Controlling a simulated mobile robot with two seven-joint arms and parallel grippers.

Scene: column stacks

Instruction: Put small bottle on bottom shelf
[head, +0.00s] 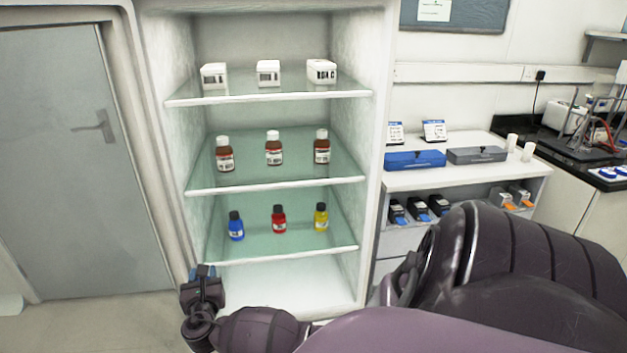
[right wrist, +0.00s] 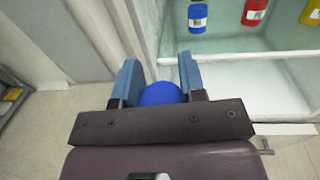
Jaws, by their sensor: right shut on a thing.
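My right gripper (head: 203,272) is at the lower left, in front of the left edge of the shelf unit and low, near the bottom shelf. In the right wrist view, its fingers (right wrist: 160,82) are shut on a rounded blue thing (right wrist: 160,94), mostly hidden by the gripper; I cannot tell whether it is a bottle. The white bottom shelf (head: 285,290) shows no objects on its visible part, and shows right of the gripper in the wrist view (right wrist: 240,90). Small blue (head: 236,228), red (head: 279,220) and yellow (head: 320,218) bottles stand upright on the glass shelf above. My left gripper is not in view.
Brown bottles (head: 274,150) and white boxes (head: 268,72) stand on the upper shelves. The unit's left side wall stands close to my gripper. A grey door (head: 85,150) is at left; a white bench (head: 440,177) with trays is at right. My arm covers the lower right.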

